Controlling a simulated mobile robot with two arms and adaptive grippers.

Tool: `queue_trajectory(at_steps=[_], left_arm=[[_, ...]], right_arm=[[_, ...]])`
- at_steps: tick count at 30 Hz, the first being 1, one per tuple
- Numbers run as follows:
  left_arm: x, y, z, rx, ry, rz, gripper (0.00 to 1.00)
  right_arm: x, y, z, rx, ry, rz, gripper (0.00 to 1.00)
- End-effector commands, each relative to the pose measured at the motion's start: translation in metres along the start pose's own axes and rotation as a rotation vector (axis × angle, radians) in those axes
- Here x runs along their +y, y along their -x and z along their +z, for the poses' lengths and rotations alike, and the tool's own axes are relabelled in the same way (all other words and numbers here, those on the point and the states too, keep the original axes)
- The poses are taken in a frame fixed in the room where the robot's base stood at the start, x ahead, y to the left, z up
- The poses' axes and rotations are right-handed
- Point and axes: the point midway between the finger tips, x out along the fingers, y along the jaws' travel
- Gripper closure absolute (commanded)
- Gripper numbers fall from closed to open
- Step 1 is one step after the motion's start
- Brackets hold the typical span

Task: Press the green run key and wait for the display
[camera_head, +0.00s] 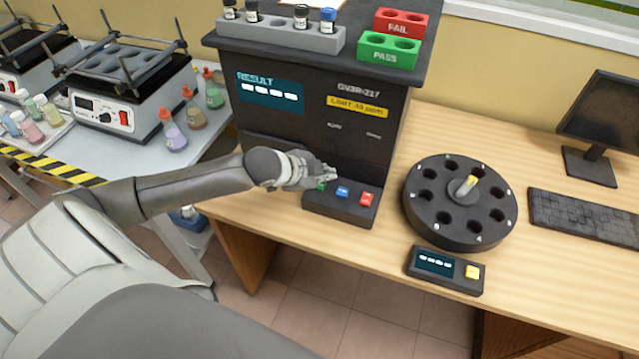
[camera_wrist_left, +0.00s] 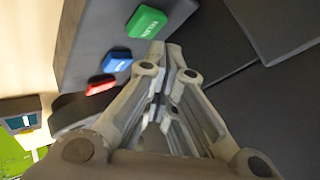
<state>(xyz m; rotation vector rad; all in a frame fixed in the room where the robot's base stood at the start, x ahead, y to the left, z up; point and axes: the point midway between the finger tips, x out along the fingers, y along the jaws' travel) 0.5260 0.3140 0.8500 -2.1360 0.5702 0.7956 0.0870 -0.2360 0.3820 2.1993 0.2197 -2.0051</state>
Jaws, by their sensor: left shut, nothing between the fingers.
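The dark analyser (camera_head: 320,130) stands on the wooden desk, with a RESULT display (camera_head: 270,92) that shows only dashes. Its front ledge carries a green key (camera_head: 321,186), a blue key (camera_head: 342,191) and a red key (camera_head: 366,199). My left gripper (camera_head: 330,175) is shut and empty, just above and beside the green key, partly covering it. In the left wrist view, the green key (camera_wrist_left: 146,21) is just beyond the fingertips (camera_wrist_left: 165,45); I cannot tell whether they touch. The blue key (camera_wrist_left: 117,62) and red key (camera_wrist_left: 100,86) lie beside it. My right gripper is not in view.
A black carousel (camera_head: 460,203) and a small display box (camera_head: 444,270) with a yellow key stand to the right. A grey vial rack (camera_head: 280,34), a red FAIL block (camera_head: 400,22) and a green PASS block (camera_head: 388,50) sit on the analyser. Keyboard (camera_head: 585,219) at far right.

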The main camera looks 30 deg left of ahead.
Motion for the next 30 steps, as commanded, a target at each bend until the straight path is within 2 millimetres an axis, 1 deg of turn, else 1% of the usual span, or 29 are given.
queue_trajectory(at_steps=[30], left_arm=[[0.0045,-0.0061,0.0045,0.0,0.0,0.0,1.0]], right_arm=[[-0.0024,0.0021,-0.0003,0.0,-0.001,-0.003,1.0]])
